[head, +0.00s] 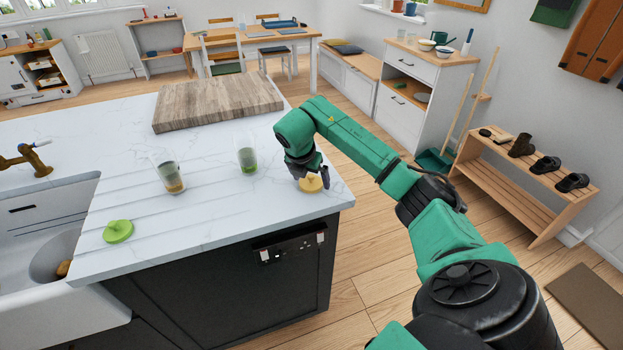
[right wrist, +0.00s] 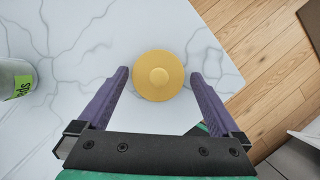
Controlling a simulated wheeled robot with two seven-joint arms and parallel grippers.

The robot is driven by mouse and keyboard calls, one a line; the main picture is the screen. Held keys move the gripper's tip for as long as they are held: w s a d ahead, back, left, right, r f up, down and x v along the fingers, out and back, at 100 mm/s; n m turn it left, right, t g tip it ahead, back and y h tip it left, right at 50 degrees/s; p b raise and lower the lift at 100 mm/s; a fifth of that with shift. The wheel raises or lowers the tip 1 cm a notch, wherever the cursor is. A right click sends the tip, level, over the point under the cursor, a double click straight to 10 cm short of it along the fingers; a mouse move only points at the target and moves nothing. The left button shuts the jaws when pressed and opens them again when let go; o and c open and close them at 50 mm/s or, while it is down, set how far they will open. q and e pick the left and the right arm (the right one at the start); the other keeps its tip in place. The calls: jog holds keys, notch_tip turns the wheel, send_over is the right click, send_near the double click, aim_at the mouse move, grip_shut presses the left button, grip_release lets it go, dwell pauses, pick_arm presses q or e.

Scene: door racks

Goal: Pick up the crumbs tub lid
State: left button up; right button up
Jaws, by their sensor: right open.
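In the right wrist view the yellow lid (right wrist: 159,76) lies between and just beyond the two purple fingers. My right gripper (head: 313,178) is open and empty, pointing down over the lid; its fingers (right wrist: 160,90) stand apart on either side. A green lid (head: 118,231) lies at the left of the counter. Two clear tubs stand on the counter, one with brown contents (head: 169,176) and one with green contents (head: 247,159). My left gripper is out of view.
A wooden board (head: 217,103) lies at the back of the counter. A white sink (head: 50,250) with a brass tap (head: 24,158) is at the left. In the right wrist view a green-labelled tub (right wrist: 17,80) stands at the left edge, and the counter edge is close on the right.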

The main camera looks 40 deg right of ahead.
jog(key=shift+w, duration=0.1)
jog(key=c, duration=1.1)
